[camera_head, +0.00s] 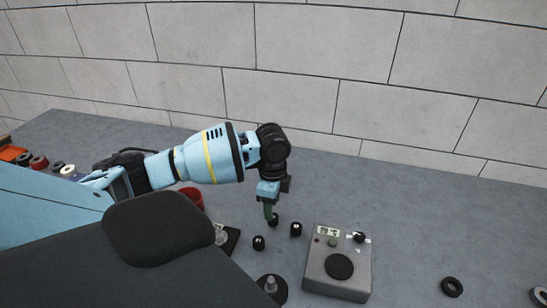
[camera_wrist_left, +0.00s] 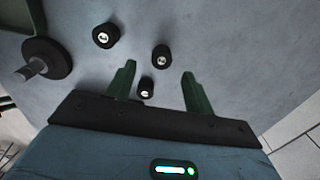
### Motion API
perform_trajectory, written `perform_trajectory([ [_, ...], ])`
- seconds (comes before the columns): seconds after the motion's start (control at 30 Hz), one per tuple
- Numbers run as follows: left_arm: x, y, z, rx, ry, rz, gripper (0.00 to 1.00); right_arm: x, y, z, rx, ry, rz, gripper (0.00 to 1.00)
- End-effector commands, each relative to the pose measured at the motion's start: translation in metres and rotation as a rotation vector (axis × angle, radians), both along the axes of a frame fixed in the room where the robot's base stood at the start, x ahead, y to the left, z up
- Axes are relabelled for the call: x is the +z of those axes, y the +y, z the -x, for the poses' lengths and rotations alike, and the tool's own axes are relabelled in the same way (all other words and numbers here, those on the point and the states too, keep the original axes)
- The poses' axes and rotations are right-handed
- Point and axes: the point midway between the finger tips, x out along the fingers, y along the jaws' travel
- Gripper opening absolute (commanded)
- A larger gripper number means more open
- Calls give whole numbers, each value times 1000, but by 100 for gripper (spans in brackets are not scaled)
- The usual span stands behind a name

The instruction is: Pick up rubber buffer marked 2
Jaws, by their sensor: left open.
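Several small black rubber buffers with pale marks on top stand on the grey table; the marks are too small to read, so I cannot tell which is 2. In the head view one (camera_head: 259,243) is front left, one (camera_head: 296,229) is to the right, and one (camera_head: 273,221) is at my left gripper (camera_head: 269,213). In the left wrist view my left gripper (camera_wrist_left: 158,71) is open, with one buffer (camera_wrist_left: 146,87) between its fingers, nearer the left finger. The other two (camera_wrist_left: 106,36) (camera_wrist_left: 161,57) lie beyond the fingers. My right gripper is not in view.
A grey control box (camera_head: 338,262) with a black round pad stands right of the buffers. A black disc with a metal post (camera_head: 271,287) is in front. Black rings (camera_head: 452,287) lie far right. A block wall (camera_head: 300,60) closes the back.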

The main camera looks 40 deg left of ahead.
Motion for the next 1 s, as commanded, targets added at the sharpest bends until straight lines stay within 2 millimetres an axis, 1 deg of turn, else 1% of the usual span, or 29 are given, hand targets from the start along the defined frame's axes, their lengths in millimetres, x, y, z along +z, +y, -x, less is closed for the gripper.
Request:
perform_trajectory([
  [0.17, -4, 0, 0, 0, 0, 0, 53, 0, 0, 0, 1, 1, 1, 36],
  [0.27, -15, 2, 0, 2, 1, 0, 53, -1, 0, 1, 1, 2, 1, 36],
  [0.4, -36, 4, 0, 1, 3, -1, 53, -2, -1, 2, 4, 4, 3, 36],
  [0.53, -49, 3, 0, 0, 0, 0, 53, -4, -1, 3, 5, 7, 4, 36],
  [0.63, -53, 4, -1, 0, -2, 0, 53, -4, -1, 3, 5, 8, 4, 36],
  [0.83, -53, 4, -1, 0, -2, 0, 53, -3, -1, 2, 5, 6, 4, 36],
  [0.87, -53, 4, -1, 0, -2, 0, 50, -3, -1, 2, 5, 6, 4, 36],
  [1.0, -53, 4, -1, 0, -2, 0, 32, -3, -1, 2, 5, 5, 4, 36],
])
